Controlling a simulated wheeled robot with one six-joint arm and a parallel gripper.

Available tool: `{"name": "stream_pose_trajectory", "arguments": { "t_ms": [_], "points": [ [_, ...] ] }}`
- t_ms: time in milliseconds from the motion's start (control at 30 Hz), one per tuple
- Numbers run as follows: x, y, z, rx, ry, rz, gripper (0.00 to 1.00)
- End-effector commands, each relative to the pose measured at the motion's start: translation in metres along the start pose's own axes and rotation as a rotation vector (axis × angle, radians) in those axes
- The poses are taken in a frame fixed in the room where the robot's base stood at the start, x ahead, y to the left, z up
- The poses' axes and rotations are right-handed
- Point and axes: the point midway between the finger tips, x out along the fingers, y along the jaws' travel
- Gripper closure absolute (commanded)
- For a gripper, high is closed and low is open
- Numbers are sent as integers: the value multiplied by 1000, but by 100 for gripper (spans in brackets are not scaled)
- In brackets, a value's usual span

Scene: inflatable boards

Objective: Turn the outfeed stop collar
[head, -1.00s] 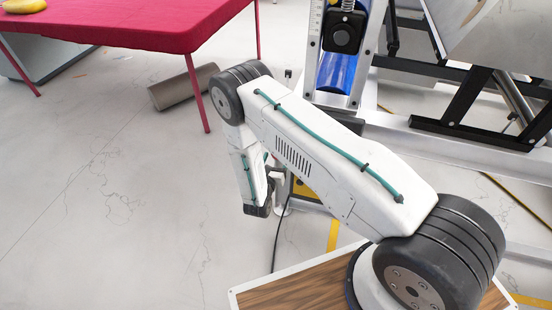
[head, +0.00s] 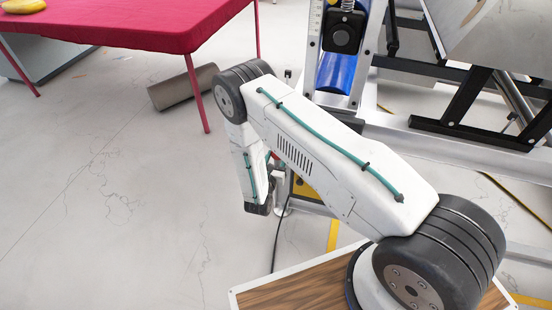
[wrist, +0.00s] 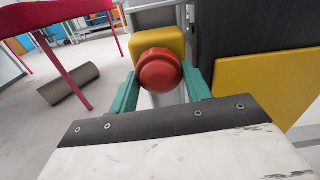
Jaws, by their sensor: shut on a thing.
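A red round knob (wrist: 159,70), which seems to be the outfeed stop collar, sits in front of a yellow block (wrist: 157,42) in the wrist view. My gripper (wrist: 160,87) has its two teal fingers on either side of the knob and is shut on it. The knob's far side and its mounting are hidden. In the head view my own arm hides most of the gripper and the knob.
A metal machine frame (head: 400,140) with a blue roller (head: 337,72) stands to the right. A red-covered table (head: 130,22) is at the back left, with a grey-brown cylinder (head: 182,88) on the floor beside its leg. The floor at left is open.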

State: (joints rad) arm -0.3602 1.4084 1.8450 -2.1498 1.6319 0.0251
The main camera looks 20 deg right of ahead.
Motion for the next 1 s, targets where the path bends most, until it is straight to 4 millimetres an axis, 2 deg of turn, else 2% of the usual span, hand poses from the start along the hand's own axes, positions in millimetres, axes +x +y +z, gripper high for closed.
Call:
{"name": "stream_pose_trajectory", "arguments": {
  "t_ms": [600,1000],
  "points": [
    [0,2,1,395,0,3,75],
    [0,3,1,472,0,3,75]
  ]
}}
